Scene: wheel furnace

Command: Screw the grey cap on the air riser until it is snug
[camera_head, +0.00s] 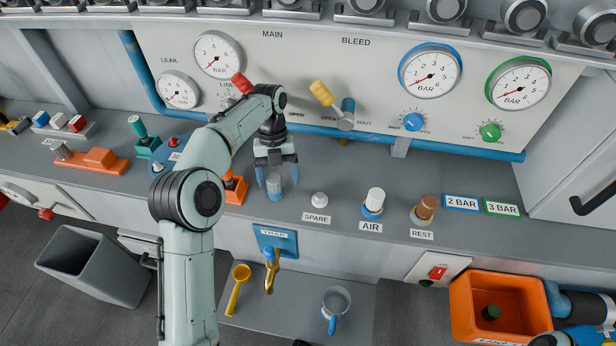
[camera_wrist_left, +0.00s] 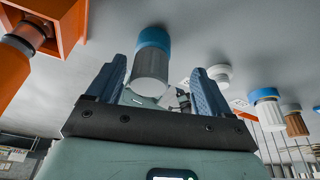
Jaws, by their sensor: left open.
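My left gripper (camera_head: 276,178) is open above the bench, pointing down, with its two blue fingers apart. A grey cylinder with a blue lower part (camera_head: 276,187) stands upright between them. In the left wrist view, this grey cylinder (camera_wrist_left: 151,75) sits between the fingers (camera_wrist_left: 160,90), with a gap beside each. I cannot tell whether its grey part is a separate cap. A pale cap on a blue base (camera_head: 374,200) stands behind the AIR label (camera_head: 370,227); it also shows in the left wrist view (camera_wrist_left: 267,110). My right gripper cannot be made out clearly.
A small white SPARE piece (camera_head: 319,200) and a brown-capped REST piece (camera_head: 425,209) stand along the bench. An orange block (camera_head: 236,190) is close left of my gripper. The gauge panel rises behind. An orange bin (camera_head: 459,310) is at lower right.

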